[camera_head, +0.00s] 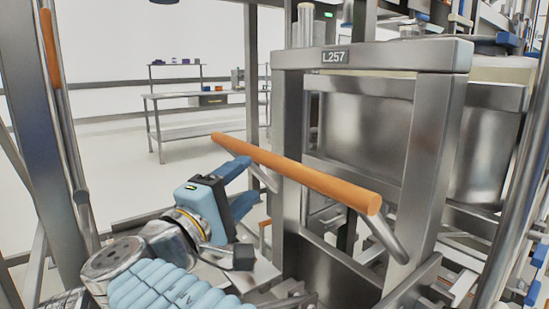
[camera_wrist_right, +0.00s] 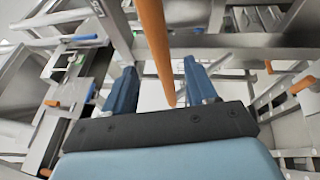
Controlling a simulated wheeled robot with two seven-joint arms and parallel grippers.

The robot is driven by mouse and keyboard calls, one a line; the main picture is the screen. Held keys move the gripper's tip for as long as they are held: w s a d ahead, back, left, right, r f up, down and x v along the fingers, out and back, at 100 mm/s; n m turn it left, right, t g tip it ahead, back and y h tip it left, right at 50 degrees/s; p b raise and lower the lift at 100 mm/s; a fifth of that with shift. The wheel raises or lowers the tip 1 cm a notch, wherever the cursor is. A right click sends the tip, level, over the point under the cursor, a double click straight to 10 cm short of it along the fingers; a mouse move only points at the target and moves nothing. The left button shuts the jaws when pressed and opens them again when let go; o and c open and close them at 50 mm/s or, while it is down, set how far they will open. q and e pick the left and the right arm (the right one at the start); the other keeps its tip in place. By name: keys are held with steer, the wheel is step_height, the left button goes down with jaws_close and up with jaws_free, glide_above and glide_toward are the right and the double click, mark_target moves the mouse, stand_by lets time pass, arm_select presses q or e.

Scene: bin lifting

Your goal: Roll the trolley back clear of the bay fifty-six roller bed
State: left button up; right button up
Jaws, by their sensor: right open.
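The trolley (camera_head: 437,150) is a steel frame with an L257 plate on its top bar. Its orange push handle (camera_head: 310,180) slants across the middle of the head view. My right gripper (camera_head: 252,178) is open just below the handle's left part, with its blue fingertips close to it. In the right wrist view the orange handle (camera_wrist_right: 154,45) runs between the two spread fingers of that gripper (camera_wrist_right: 160,66). Whether they touch it I cannot tell. My left gripper is out of view. No bay fifty-six sign is readable, and I cannot make out the roller bed.
A large steel bin (camera_head: 365,128) stands behind the trolley's front frame. A steel post with an orange grip (camera_head: 49,35) rises at the left. A steel table (camera_head: 180,97) stands far back on open pale floor. Metal framework crowds the right side.

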mark_target(265, 164)
steer(key=p+x, duration=0.1)
steer(key=x, duration=0.8)
steer(key=shift+w, duration=0.1)
steer(key=shift+c, duration=0.2)
jaws_close()
